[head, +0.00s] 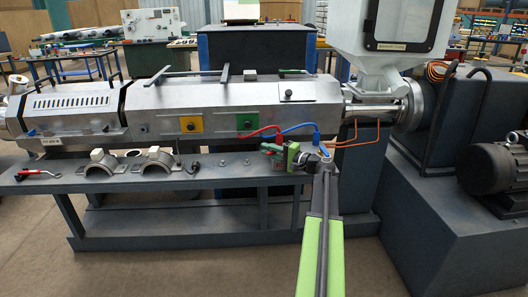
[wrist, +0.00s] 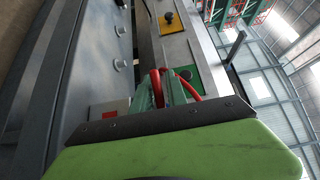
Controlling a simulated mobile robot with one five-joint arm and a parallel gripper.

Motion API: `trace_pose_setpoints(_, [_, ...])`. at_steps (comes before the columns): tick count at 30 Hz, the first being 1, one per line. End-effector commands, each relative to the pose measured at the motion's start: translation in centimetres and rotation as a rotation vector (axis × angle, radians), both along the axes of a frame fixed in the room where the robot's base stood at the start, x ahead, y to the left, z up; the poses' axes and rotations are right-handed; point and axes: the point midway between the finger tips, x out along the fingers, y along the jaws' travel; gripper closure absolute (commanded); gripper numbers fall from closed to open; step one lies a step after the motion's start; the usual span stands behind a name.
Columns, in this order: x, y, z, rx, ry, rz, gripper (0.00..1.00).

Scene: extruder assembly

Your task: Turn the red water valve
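My gripper (head: 284,153) has green fingers and reaches the front of the machine, close to the red and blue hoses. In the wrist view, the two green fingers (wrist: 160,92) stand slightly apart at the picture's middle. A red piece (wrist: 156,82) shows between them, partly hidden by the fingers. I cannot tell whether the fingers touch or clamp it. A red hose (wrist: 190,84) curves behind the right finger.
A blue hose (head: 298,127) runs close above my gripper. The grey bench (head: 225,172) holds curved metal clamps (head: 160,159) and a red-handled tool (head: 38,173). Yellow (head: 190,124) and green (head: 247,119) plates sit on the barrel. A hopper (head: 390,45) stands at the right.

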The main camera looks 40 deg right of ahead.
Motion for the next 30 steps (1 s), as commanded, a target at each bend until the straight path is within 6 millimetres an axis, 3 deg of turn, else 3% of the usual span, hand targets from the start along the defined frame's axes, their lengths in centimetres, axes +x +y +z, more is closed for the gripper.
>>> trace_pose_setpoints(6, [0.4,0.9,0.0,0.000,0.001,0.013,0.82])
trace_pose_setpoints(10, [-0.9,0.6,0.0,0.000,0.001,0.014,0.82])
trace_pose_setpoints(24, [-12.9,-3.1,0.0,0.000,0.000,0.007,0.82])
trace_pose_setpoints(30, [-15.8,-4.0,0.0,0.000,0.000,0.008,0.82])
